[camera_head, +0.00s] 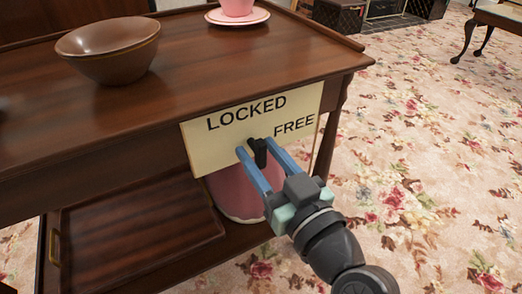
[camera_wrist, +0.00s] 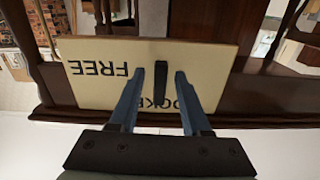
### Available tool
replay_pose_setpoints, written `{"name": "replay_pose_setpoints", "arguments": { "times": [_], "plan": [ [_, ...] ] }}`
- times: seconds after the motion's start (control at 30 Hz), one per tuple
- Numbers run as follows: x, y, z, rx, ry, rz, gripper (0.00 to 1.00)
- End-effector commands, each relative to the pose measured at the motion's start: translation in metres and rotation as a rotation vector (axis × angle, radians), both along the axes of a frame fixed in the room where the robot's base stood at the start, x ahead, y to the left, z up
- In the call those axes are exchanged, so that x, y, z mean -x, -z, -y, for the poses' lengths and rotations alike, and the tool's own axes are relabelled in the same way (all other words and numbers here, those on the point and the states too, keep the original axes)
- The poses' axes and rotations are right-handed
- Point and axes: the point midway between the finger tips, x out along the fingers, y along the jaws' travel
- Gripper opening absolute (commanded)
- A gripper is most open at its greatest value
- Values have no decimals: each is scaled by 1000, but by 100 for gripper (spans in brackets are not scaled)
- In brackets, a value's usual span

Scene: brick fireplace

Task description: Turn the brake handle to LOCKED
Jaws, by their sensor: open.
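The black brake handle (camera_head: 258,152) is on a cream board (camera_head: 215,153) marked LOCKED at upper left and FREE at right. My gripper (camera_head: 255,146) is open, with its blue fingers on either side of the handle. In the wrist view the handle (camera_wrist: 160,82) stands between the fingers (camera_wrist: 160,72), with a visible gap on each side. That view shows the board upside down. The handle's near end there lies by the LOCKED letters, which the fingers partly cover. The handle's pivot is not clear.
The board is on the end of a dark wooden trolley (camera_head: 190,85). A brown bowl (camera_head: 110,48) and a pink cup on a saucer (camera_head: 238,17) stand on top. A pink container (camera_head: 236,195) is on the lower shelf. Flowered carpet (camera_head: 430,130) lies open at right.

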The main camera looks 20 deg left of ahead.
Motion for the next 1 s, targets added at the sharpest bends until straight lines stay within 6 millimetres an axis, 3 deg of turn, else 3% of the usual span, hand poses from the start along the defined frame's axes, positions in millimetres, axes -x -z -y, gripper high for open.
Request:
{"name": "replay_pose_setpoints", "arguments": {
  "times": [0.6, 1.0],
  "plan": [
    [70, -2, 91, 1, 5, -1, 48],
    [78, 0, 100, 1, 2, 2, 48]
  ]
}}
